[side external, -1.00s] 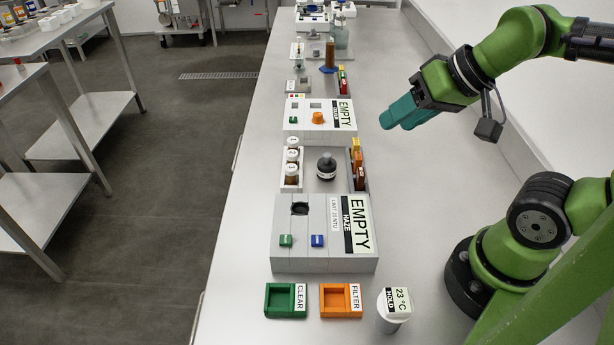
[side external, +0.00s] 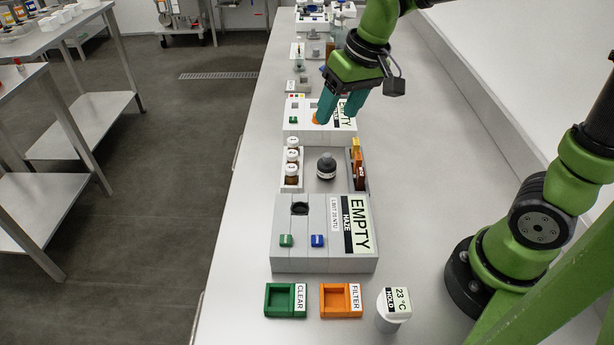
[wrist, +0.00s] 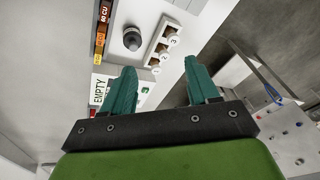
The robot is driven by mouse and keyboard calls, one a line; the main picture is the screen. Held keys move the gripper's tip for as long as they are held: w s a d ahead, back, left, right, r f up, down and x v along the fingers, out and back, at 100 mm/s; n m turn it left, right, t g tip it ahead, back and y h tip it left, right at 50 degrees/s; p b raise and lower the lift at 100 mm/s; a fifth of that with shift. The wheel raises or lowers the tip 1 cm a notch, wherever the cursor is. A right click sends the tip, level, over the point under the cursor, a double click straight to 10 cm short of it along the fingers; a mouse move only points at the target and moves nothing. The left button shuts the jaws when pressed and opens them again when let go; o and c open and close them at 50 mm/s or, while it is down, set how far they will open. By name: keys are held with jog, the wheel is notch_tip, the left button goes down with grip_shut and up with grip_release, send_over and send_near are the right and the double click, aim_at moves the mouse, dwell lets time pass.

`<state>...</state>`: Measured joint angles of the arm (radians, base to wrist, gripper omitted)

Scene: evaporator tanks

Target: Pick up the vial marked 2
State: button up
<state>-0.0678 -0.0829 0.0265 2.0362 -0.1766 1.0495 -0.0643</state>
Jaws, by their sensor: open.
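A small white rack (side external: 298,181) holds a row of brown vials with white caps. In the wrist view the caps carry numbers, and the middle vial (wrist: 165,57) appears to be the one marked 2. It also shows as the middle vial in the side view (side external: 292,156). My gripper (side external: 337,118) is open and empty, with teal fingers pointing down above the white EMPTY block, beyond the rack and to its right. In the wrist view the rack shows ahead of my gripper (wrist: 158,69), beyond the fingertips.
A black-capped bottle (side external: 326,167) stands right of the rack, with orange and brown labelled blocks (side external: 358,165) beyond it. The grey HAZE block (side external: 325,255) stands in front. Green (side external: 285,301) and orange (side external: 340,301) trays lie nearer.

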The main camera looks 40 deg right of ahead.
jog(key=w+a+f+n+g, duration=0.1)
jog(key=w+f, duration=0.2)
jog(key=w, duration=0.5)
jog(key=n+h, duration=0.1)
send_over(292, 153)
jog(key=s, duration=0.1)
jog(key=shift+g, duration=0.3)
notch_tip(292, 153, down, 10)
jog(key=shift+s+r, duration=0.15)
jog(key=shift+r, duration=0.1)
jog(key=shift+w+f, duration=0.2)
jog(key=shift+f, duration=0.7)
jog(key=shift+w+f, duration=0.25)
jog(key=shift+f, duration=0.7)
jog(key=shift+w+f, duration=0.2)
jog(key=shift+f, duration=0.7)
grip_shut()
